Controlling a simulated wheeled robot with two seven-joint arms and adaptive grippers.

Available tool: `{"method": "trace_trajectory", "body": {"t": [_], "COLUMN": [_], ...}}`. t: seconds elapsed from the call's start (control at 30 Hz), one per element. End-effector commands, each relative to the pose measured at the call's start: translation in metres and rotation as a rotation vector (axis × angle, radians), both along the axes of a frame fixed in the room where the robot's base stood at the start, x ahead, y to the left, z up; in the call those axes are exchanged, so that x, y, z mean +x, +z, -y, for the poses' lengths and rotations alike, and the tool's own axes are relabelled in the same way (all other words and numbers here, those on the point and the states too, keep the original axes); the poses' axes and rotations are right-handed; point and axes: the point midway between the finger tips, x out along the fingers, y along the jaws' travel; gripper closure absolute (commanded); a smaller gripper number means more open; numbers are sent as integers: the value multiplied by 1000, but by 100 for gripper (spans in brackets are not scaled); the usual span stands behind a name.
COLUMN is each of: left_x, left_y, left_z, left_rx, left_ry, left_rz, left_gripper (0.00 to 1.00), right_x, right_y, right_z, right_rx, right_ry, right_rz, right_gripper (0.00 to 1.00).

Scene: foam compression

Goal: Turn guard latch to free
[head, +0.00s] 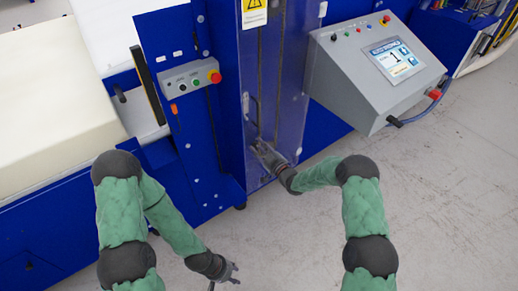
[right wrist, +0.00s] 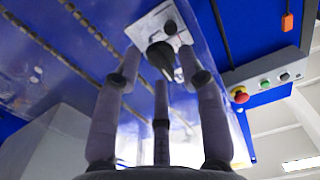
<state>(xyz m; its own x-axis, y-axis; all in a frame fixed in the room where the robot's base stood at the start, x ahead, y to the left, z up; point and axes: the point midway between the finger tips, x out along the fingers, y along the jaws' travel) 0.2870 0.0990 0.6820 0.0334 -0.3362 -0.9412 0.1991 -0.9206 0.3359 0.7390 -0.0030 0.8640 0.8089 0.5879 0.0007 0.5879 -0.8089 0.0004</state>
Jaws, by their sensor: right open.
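The guard latch shows in the right wrist view as a black knob (right wrist: 161,57) on a pale metal plate (right wrist: 146,22). The plate is fixed to the blue-tinted guard door (head: 287,75) of the machine. My right gripper (head: 263,149) is at the lower left part of the door, and its arm and fingers hide the latch in the head view. In the right wrist view its fingers (right wrist: 158,72) are spread on both sides of the knob; I cannot tell whether they touch it. My left gripper (head: 228,276) hangs low over the floor, open and empty.
A grey control panel (head: 350,80) with a screen juts out right of the door. A small button box (head: 188,80) with a red stop button is on the left. A cream foam block (head: 55,105) lies at far left. The floor (head: 450,200) at right is clear.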

Motion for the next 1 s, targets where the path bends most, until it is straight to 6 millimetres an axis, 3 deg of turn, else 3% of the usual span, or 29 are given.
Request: {"method": "trace_trajectory", "body": {"t": [0.37,0.5,0.53,1.0], "left_x": [0,0,0,0], "left_y": [-1,-1,-1,-10], "left_z": [0,0,0,0], "left_rx": [0,0,0,0], "left_ry": [0,0,0,0], "left_rz": [0,0,0,0], "left_gripper": [60,60,60,60], "right_x": [4,4,4,6], "right_y": [0,0,0,-1], "right_z": [-3,-3,-3,-1], "right_rx": [-1,0,0,67], "right_ry": [0,-1,-1,-4], "right_rz": [-2,-2,-2,-47], "right_gripper": [59,96,100,100]}}
